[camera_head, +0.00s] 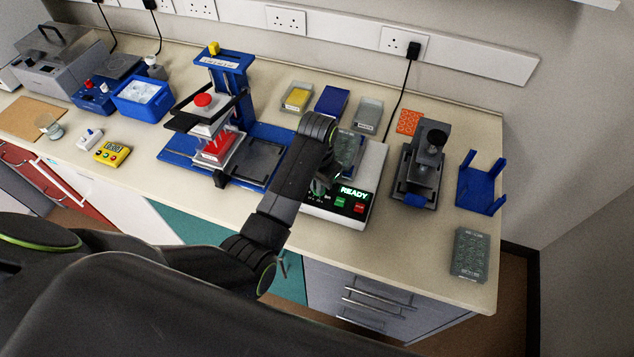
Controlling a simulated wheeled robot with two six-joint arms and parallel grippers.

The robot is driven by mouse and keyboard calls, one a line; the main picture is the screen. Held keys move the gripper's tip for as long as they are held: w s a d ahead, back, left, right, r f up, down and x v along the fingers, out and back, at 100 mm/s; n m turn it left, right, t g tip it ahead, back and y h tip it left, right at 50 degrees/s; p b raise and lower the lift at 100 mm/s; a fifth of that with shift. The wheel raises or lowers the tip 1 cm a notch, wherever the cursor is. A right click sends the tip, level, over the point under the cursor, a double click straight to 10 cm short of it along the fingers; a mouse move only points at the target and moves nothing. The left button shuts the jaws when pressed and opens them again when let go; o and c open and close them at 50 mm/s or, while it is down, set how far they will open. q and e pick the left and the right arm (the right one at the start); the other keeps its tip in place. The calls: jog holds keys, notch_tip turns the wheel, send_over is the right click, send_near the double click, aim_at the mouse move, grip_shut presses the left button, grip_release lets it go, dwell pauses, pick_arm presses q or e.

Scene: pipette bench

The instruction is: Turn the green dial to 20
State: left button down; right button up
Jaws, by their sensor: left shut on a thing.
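The white device (372,165) stands at the middle right of the bench. Its front panel has a lit READY display (354,192), a green button (340,201) and a red button (359,208). My left gripper (321,186) reaches over the left part of this panel, pointing down, shut at the dial's place. The green dial is almost wholly hidden by the gripper, so its pointer cannot be read. Small scale marks show just below the jaws but are too small to read surely. My right gripper is not in view.
A blue press with a red knob (203,100) stands left of the device. A dark grey instrument (424,165), a blue rack (482,183) and a grey well plate (470,253) are to the right. Small trays (331,102) lie behind.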

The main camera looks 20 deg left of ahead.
pick_arm(q)
jog(key=n, duration=0.4)
jog(key=shift+d+n, duration=0.2)
jog(key=shift+n, duration=0.2)
jog(key=shift+d+n, duration=0.1)
jog(key=shift+n, duration=1.8)
jog(key=c, duration=1.5)
grip_release()
jog(key=shift+c, duration=0.2)
